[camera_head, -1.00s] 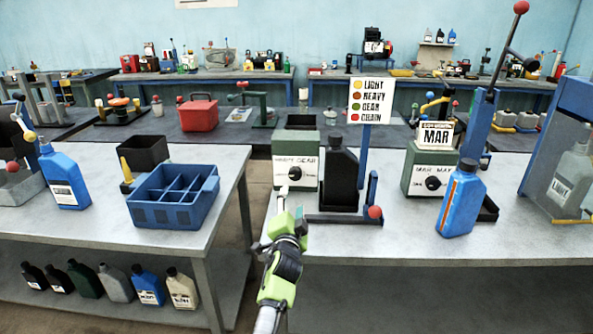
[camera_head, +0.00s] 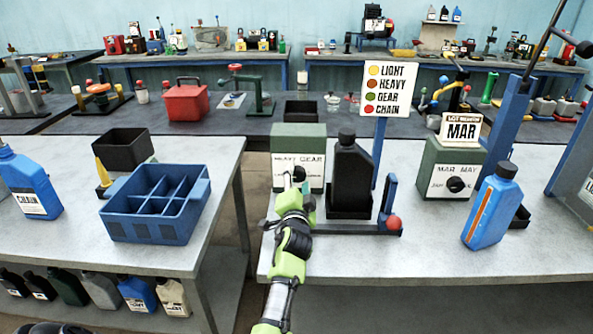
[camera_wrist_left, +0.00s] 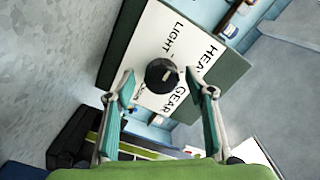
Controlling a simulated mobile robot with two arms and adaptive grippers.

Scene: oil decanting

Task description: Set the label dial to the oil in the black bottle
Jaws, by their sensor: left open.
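The label dial box (camera_head: 283,140) is green with a white face. In the left wrist view, its round black knob (camera_wrist_left: 160,77) is surrounded by LIGHT, HEAVY, GEAR and a partly hidden fourth word. A pale mark on the knob faces the HEAVY and GEAR side; its exact setting is unclear. My left gripper (camera_head: 300,185) is open in front of the box. In the left wrist view, its teal-padded fingers (camera_wrist_left: 162,88) stand apart on either side of the knob's lower part, apparently not gripping it. The black bottle (camera_head: 352,172) stands upright to the right, with no readable label.
A sign (camera_head: 391,88) lists LIGHT yellow, HEAVY orange-brown, GEAR green, CHAIN red. A red-ball lever (camera_head: 391,205) stands beside the black bottle. Further right are a month dial box (camera_head: 437,155) and a blue bottle (camera_head: 490,208). A blue divided crate (camera_head: 150,225) is on the left table.

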